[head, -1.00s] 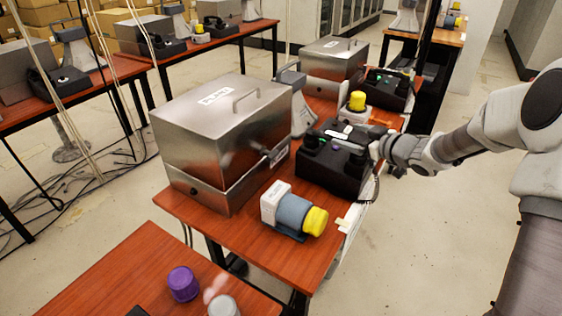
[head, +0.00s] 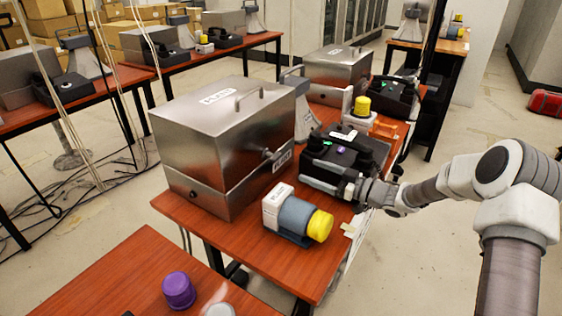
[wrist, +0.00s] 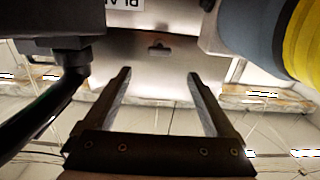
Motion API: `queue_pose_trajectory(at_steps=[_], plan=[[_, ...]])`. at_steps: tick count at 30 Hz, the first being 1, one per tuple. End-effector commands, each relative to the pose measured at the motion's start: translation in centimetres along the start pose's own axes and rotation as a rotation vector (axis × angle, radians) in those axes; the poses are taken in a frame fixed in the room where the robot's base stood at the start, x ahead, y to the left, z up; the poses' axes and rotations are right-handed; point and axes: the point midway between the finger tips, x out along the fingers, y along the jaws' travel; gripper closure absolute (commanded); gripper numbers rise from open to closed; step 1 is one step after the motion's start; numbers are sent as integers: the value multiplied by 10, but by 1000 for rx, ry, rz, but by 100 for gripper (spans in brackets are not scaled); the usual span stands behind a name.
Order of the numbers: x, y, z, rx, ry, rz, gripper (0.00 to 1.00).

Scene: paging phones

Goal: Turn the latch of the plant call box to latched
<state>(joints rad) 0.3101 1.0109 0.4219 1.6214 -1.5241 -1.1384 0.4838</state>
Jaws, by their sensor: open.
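The large steel call box (head: 225,130) stands shut on the near wooden table. Its right face carries a label and a small dark fitting (head: 272,155), seemingly the latch. In the wrist view, a small flat fitting (wrist: 158,48) shows on the steel face (wrist: 190,75), below a partly cut-off label starting "PLA". I cannot tell its exact turn position. My gripper (head: 325,186) is low beside the black desk phone (head: 345,155), to the right of the box. In the wrist view, my gripper (wrist: 160,78) is open and empty, its fingers pointing toward that face, apart from the fitting.
A blue-grey device with a yellow end (head: 300,215) stands in front of the box, close on the wrist view's right (wrist: 268,35). The phone and its dark cord crowd the left there. A grey horn (head: 303,110) stands behind. A purple knob (head: 178,290) is on the front table.

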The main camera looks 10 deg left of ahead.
Motion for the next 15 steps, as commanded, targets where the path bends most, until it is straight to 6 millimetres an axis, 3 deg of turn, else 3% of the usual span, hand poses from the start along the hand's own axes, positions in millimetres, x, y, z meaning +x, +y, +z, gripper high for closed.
queue_pose_trajectory(at_steps=[9, 15], plan=[[71, -1, 1, -1, 1, -2, 10], [101, 0, 0, -2, 1, -1, 10]])
